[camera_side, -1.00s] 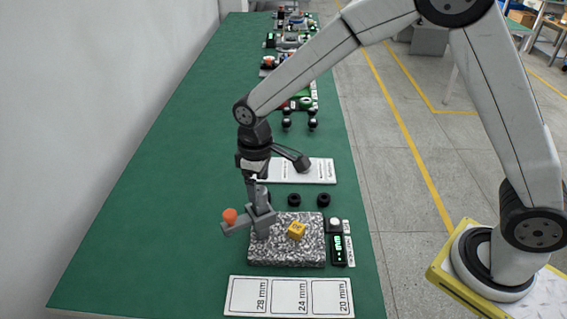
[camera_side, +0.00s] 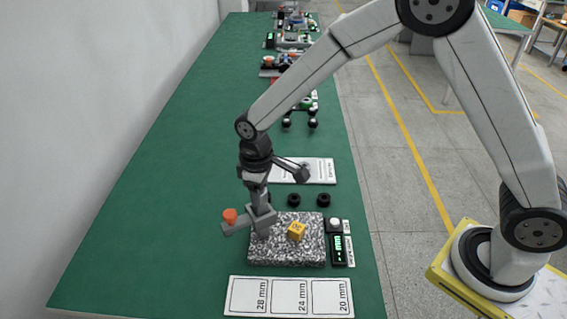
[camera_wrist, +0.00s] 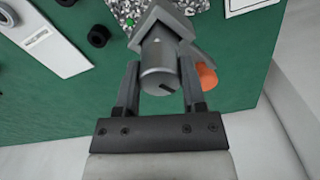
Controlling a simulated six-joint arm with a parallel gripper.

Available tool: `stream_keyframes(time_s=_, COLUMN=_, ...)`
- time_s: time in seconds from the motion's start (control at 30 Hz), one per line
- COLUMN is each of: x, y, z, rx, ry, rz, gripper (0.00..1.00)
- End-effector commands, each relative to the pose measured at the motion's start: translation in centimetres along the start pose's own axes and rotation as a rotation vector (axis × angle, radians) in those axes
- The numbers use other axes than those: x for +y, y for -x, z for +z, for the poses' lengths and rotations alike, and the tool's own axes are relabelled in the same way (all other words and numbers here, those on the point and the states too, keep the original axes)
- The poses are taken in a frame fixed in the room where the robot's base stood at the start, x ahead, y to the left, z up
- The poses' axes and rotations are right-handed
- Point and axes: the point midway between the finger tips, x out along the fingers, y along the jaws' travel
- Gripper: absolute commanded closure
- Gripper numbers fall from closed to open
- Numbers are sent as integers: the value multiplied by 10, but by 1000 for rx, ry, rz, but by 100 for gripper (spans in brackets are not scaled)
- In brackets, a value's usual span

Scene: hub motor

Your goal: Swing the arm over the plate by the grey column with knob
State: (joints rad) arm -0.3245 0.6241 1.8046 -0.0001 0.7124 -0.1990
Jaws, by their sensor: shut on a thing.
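The speckled stone plate (camera_side: 285,255) lies on the green table. A grey column (camera_side: 264,224) stands at its left part, with a grey arm (camera_side: 238,226) reaching left, off the plate, to an orange end piece (camera_side: 230,216). The orange piece also shows in the wrist view (camera_wrist: 207,76). A yellow block (camera_side: 296,231) sits on the plate, right of the column. My gripper (camera_side: 257,203) points down over the column. In the wrist view its fingers are shut on the column's round grey knob (camera_wrist: 160,65), one on each side. The fingers partly hide the knob in the side view.
A green-lit display (camera_side: 343,249) and a round white button (camera_side: 334,224) stand right of the plate. A white card with size labels (camera_side: 290,296) lies in front. Two black rings (camera_side: 323,200) and a white sheet (camera_side: 318,170) lie behind. The table at left is clear.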

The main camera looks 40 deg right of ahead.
Motion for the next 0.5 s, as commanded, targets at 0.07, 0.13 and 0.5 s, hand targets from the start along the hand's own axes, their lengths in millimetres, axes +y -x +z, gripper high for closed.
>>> stream_keyframes(time_s=0.07, x=0, y=0, z=0, rx=0, ry=0, rz=0, gripper=100)
stream_keyframes(time_s=0.13, x=0, y=0, z=0, rx=1, ry=0, rz=0, gripper=100)
stream_keyframes(time_s=0.5, x=0, y=1, z=0, rx=0, ry=61, rz=0, gripper=100)
